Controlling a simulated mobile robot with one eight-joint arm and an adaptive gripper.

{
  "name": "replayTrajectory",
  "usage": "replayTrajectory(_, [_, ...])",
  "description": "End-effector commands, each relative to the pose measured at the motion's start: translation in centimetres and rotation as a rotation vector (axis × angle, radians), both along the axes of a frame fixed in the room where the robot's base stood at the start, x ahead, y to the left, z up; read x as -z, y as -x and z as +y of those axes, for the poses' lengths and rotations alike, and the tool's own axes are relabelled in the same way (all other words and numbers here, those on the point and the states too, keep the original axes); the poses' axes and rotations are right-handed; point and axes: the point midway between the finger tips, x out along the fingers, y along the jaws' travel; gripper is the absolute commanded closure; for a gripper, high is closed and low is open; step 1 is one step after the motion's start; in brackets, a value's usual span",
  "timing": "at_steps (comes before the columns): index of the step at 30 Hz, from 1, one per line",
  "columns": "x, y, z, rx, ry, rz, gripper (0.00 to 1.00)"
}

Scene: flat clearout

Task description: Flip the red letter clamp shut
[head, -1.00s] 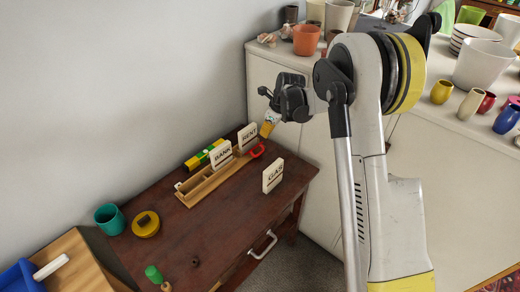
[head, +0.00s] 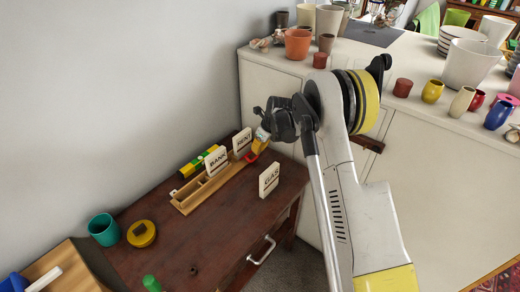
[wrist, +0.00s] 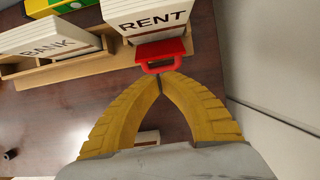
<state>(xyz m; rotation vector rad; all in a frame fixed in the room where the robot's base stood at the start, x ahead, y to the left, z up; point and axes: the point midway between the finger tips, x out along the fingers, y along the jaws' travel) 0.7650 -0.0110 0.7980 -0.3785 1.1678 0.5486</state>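The red letter clamp (wrist: 160,54) is a small red loop on the front of the RENT letter bundle (wrist: 148,18), at the right end of the wooden rack. In the head view the clamp (head: 251,157) shows as a red bit just below my gripper (head: 261,140). In the wrist view the two yellow fingers of my gripper (wrist: 160,79) come together at their tips, right at the near edge of the clamp's loop. Nothing shows between them. I cannot tell whether the tips touch the clamp.
The wooden rack (head: 191,200) also holds the BANK bundle (head: 216,163). The GAS bundle (head: 269,179) stands apart on the dark desk (head: 205,240). A teal cup (head: 104,229) and a yellow round dish (head: 141,233) are at the left. A white cabinet (head: 415,150) borders the right.

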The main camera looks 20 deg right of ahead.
Motion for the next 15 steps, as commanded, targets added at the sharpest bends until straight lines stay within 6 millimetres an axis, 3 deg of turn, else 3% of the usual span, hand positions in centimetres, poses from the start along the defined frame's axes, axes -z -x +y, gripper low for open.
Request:
replayTrajectory(1, [1.3,-0.3,0.3,-0.001,0.0,0.0,1.0])
replayTrajectory(6, [3.6,-1.0,0.8,-0.001,0.0,0.0,1.0])
replayTrajectory(15, [4.9,-1.5,1.1,-0.001,0.0,0.0,1.0])
